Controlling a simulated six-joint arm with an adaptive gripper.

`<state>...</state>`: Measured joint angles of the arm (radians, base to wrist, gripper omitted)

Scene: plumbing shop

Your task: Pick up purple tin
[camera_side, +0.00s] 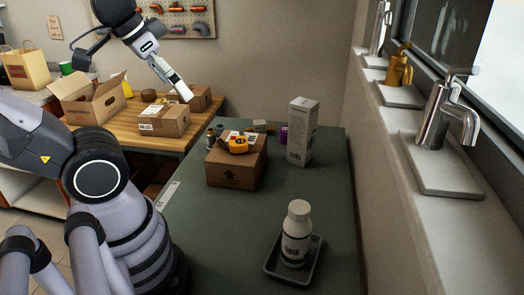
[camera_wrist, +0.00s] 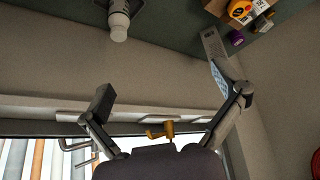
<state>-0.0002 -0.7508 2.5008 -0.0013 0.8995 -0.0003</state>
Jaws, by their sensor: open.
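The purple tin (camera_side: 284,134) stands near the far end of the green table in the side view, partly hidden behind a tall white box (camera_side: 301,132). In the wrist view the purple tin (camera_wrist: 237,38) is small, near the top right, beside the white box. My gripper (camera_wrist: 160,85) is open, its two dark fingers wide apart with nothing between them. The tin lies beyond the right finger in the picture, well apart from it. In the side view my arm is at the upper left, and its fingers cannot be made out clearly.
A cardboard box (camera_side: 236,171) with an orange tape measure (camera_side: 237,145) on top stands left of the white box. A white bottle (camera_side: 297,234) stands on a dark tray (camera_side: 313,263) near the front. The sill with faucets (camera_side: 440,127) runs along the right.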

